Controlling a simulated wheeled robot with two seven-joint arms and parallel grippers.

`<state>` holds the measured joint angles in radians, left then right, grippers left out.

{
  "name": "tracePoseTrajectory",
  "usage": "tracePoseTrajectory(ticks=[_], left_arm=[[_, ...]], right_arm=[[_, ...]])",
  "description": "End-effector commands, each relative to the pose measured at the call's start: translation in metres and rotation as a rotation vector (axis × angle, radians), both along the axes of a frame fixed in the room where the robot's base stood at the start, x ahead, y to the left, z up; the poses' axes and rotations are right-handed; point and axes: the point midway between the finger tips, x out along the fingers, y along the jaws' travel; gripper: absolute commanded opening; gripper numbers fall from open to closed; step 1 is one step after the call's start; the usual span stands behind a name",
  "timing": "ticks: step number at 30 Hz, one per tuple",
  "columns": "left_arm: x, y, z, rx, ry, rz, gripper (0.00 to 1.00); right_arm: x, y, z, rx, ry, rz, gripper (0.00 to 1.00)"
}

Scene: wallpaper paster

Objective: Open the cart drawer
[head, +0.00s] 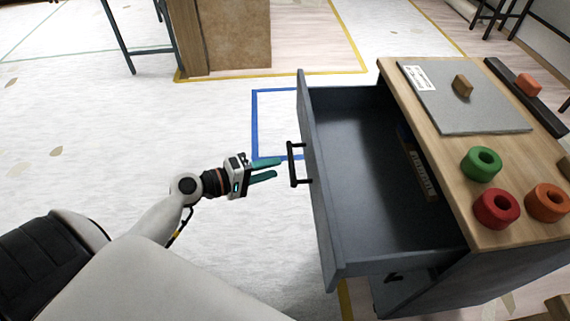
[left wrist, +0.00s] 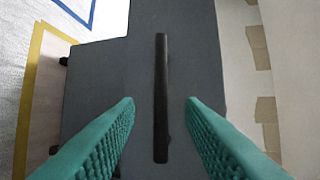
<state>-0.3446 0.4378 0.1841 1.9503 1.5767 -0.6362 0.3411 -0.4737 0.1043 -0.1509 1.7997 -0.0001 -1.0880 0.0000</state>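The cart (head: 440,120) stands at the right with a wooden top and a dark grey body. Its drawer (head: 365,180) is pulled well out to the left, and its inside shows. A black bar handle (head: 293,164) sits on the drawer front. My left gripper (head: 277,169) is open just left of the handle, its green fingers pointing at it. In the left wrist view the handle (left wrist: 161,98) stands upright between the two fingertips, with a gap on both sides. My right gripper is not in view.
A long narrow item (head: 418,170) lies in the drawer along its inner side. On the cart top are a grey board (head: 460,110), a green roll (head: 481,164), a red roll (head: 497,209) and an orange roll (head: 547,202). The floor left of the drawer is clear.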

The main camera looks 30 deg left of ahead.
Motion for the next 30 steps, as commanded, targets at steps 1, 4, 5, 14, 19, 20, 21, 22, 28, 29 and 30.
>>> tracePoseTrajectory(ticks=[1, 4, 5, 14, 19, 20, 21, 22, 28, 29, 30], left_arm=[[-0.010, 0.006, 0.001, 0.003, 0.003, -0.001, 0.36], [-0.025, 0.016, 0.004, 0.002, 0.003, 0.000, 0.36], [-0.028, 0.018, 0.006, 0.001, 0.002, -0.001, 0.36], [-0.045, 0.029, 0.011, 0.000, 0.000, 0.000, 0.36], [-0.045, 0.029, 0.012, -0.001, -0.001, 0.000, 0.36], [-0.045, 0.029, 0.011, -0.001, -0.001, 0.000, 0.36], [-0.045, 0.029, 0.011, -0.001, -0.001, 0.000, 0.36], [-0.044, 0.029, 0.011, -0.001, -0.001, 0.000, 0.36], [-0.044, 0.029, 0.011, 0.000, 0.000, 0.000, 0.36], [-0.044, 0.029, 0.011, 0.001, 0.000, 0.000, 0.36], [-0.045, 0.028, 0.009, 0.009, 0.003, -0.003, 0.36]], right_arm=[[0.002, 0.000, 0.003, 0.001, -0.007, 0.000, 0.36], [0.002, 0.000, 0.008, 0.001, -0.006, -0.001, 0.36], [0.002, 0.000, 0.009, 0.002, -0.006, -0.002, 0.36], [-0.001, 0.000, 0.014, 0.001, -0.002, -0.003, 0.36], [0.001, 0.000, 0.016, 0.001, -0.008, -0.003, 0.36], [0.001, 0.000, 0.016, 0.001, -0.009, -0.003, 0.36], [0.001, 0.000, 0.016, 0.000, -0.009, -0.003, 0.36], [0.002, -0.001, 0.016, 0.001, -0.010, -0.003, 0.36], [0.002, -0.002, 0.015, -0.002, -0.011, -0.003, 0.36], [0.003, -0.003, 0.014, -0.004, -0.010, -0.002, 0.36], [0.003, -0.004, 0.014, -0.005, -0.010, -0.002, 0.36]])
